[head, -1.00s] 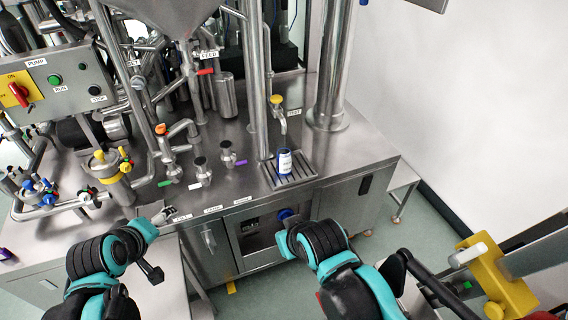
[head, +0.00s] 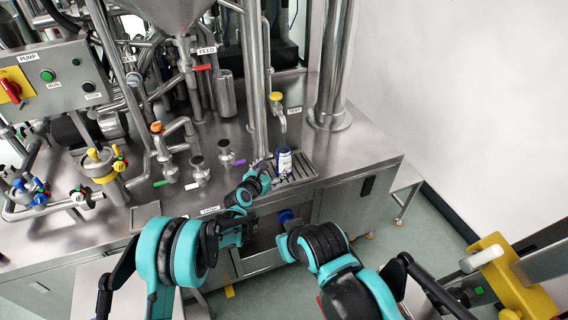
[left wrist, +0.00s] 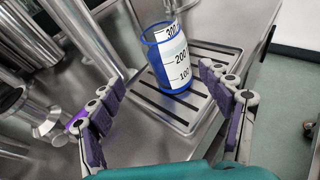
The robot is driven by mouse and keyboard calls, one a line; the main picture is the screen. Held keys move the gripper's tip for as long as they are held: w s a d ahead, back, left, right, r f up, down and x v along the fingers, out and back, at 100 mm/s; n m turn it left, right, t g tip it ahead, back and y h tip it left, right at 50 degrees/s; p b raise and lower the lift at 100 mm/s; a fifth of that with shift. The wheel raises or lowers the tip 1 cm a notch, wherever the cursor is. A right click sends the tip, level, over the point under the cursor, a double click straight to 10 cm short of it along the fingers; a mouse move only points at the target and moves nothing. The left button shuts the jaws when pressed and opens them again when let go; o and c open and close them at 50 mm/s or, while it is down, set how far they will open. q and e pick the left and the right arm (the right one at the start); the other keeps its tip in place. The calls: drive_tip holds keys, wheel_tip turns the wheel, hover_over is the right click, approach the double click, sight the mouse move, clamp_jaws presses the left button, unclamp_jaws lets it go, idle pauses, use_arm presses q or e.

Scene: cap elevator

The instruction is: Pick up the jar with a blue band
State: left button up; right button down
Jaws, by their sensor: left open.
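The jar with a blue band (head: 284,162) stands upright on a slotted drain tray (head: 305,169) under the yellow-handled tap. In the left wrist view the jar (left wrist: 169,60) is clear with a blue lower part, a blue rim and a white scale label. My left gripper (head: 262,169) is just left of the jar in the head view. In the left wrist view its two fingers (left wrist: 155,105) are spread apart, with the jar beyond them and between their lines, not touched. My right arm shows at the lower middle of the head view, but its gripper's fingers cannot be made out.
A tap with a yellow handle (head: 276,97) hangs above the tray. A thick steel pipe (head: 253,80) rises behind and left of the jar. Several capped valve stubs, one a purple-handled valve (head: 227,154), stand to the left. The bench is clear right of the tray.

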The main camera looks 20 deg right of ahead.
sight(281, 166)
use_arm(q)
drive_tip(key=shift+w+d+f+n, duration=0.1)
drive_tip(key=shift+d+f+n, duration=0.4)
drive_tip(key=shift+d+f, duration=0.3)
drive_tip(key=b+x, duration=0.3)
drive_tip(key=x, duration=0.3)
drive_tip(key=shift+d+f, duration=0.25)
drive_tip(key=shift+w+d, duration=0.3)
drive_tip(key=shift+w, duration=0.05)
drive_tip(key=shift+c, duration=0.2)
drive_tip(key=c, duration=1.6)
drive_tip(key=shift+r, duration=0.1)
drive_tip(key=shift+r, duration=0.1)
